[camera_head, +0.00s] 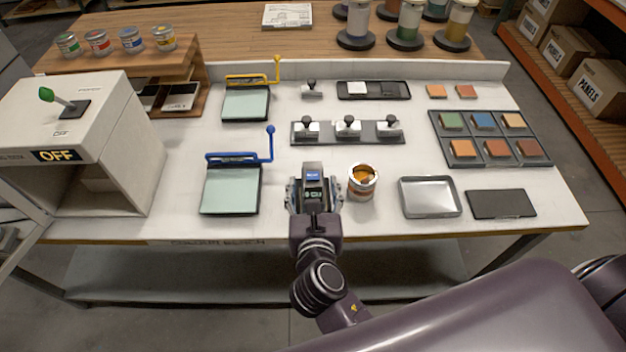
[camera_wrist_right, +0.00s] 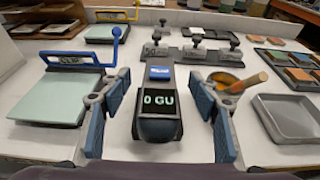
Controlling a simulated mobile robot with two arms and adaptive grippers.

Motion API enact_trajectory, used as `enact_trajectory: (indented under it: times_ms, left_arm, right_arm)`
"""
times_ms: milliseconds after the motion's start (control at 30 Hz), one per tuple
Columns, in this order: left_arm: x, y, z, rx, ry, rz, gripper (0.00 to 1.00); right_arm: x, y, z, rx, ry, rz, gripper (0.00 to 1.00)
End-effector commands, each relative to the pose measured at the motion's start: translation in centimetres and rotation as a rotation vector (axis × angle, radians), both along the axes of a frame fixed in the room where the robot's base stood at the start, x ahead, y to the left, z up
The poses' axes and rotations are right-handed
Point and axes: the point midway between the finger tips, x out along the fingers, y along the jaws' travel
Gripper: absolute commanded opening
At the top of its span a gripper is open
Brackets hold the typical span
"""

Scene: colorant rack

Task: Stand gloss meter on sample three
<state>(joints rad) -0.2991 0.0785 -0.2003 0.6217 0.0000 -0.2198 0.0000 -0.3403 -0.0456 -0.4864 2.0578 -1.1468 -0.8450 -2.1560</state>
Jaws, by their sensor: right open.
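The gloss meter (camera_head: 313,180) is a dark handheld block with a blue top button and a display. In the right wrist view the gloss meter (camera_wrist_right: 158,110) reads "0 GU" and appears upright on the white bench. My right gripper (camera_head: 314,193) is open around it, with one finger on each side and visible gaps. A dark tray (camera_head: 488,136) at the right holds several coloured sample panels in two rows; it also shows in the right wrist view (camera_wrist_right: 284,64). I cannot make out numbers marking sample three. My left gripper is not in view.
An open paint can (camera_head: 361,188) stands close right of my right gripper. A blue-handled board (camera_head: 232,190) lies to its left. A rack of knobbed blocks (camera_head: 348,140) lies behind it. A metal tray (camera_head: 429,197) and a black plate (camera_head: 501,204) lie at front right.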

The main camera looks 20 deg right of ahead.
Motion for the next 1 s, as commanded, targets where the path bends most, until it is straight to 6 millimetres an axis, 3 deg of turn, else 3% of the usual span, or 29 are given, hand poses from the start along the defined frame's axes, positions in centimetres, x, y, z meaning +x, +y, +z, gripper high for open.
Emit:
enact_trajectory:
  times_ms: [200, 400, 800, 867, 933, 1000]
  left_arm:
    - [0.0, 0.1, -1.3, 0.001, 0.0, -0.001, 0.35]
    - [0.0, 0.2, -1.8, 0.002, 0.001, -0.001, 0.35]
    - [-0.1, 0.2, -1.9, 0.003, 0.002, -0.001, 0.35]
    - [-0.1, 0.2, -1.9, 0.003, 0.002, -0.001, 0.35]
    - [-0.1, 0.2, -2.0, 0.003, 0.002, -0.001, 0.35]
    - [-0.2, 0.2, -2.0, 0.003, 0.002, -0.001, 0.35]
  right_arm:
    - [-4.6, 1.3, 1.1, 0.001, 0.003, 0.001, 0.56]
    - [-7.5, 2.1, 2.2, 0.0, 0.001, 0.0, 0.56]
    - [-8.5, 2.4, 2.7, 0.001, 0.0, 0.0, 0.56]
    - [-8.4, 2.7, 2.1, 0.012, 0.006, 0.004, 0.56]
    - [-8.3, 3.4, 0.1, 0.054, 0.024, 0.013, 0.56]
    - [-8.2, 4.7, -3.4, 0.136, 0.061, 0.025, 0.56]
